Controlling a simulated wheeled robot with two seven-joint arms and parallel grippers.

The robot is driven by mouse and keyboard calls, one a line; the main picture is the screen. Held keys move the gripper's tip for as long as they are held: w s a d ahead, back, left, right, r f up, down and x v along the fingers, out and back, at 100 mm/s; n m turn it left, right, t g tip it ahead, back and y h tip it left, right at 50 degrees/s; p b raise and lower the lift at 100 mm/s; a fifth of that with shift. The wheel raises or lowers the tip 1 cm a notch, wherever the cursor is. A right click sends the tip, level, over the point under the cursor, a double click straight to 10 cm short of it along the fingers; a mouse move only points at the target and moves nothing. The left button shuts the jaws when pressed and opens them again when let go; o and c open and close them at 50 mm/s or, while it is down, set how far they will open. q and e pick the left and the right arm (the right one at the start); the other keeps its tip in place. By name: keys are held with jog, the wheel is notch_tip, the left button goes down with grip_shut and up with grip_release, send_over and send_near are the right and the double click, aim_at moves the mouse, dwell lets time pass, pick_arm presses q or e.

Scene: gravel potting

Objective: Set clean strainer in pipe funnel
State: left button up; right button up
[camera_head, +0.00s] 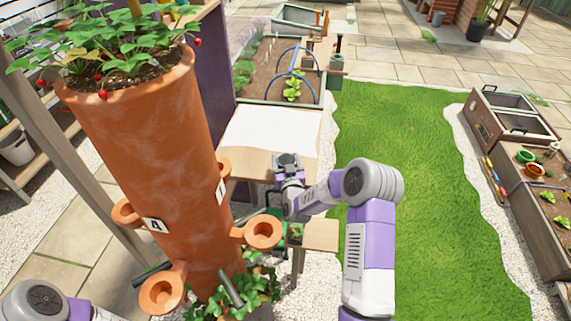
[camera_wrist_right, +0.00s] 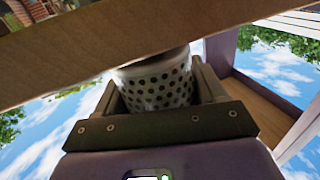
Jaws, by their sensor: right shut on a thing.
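My right gripper (camera_head: 287,160) is at the edge of the wooden table in the head view. In the right wrist view the right gripper (camera_wrist_right: 160,98) is shut on the strainer (camera_wrist_right: 157,85), a pale cup with rows of dark holes. A wooden board cuts across the strainer's upper end in that view. The strainer cannot be made out in the head view. I cannot make out the pipe funnel in either view. Part of my left arm shows at the lower left of the head view, but its gripper is not visible.
A tall terracotta planter (camera_head: 150,150) with side cups stands close on the left. The wooden table (camera_head: 250,158) bears a white sheet (camera_head: 270,128). A small wooden stand (camera_head: 320,235) is below my right wrist. Green lawn (camera_head: 430,190) lies open to the right.

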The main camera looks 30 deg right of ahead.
jog(key=shift+f, duration=0.3)
jog(key=shift+f, duration=0.15)
jog(key=o, duration=1.1)
jog(key=shift+c, duration=0.2)
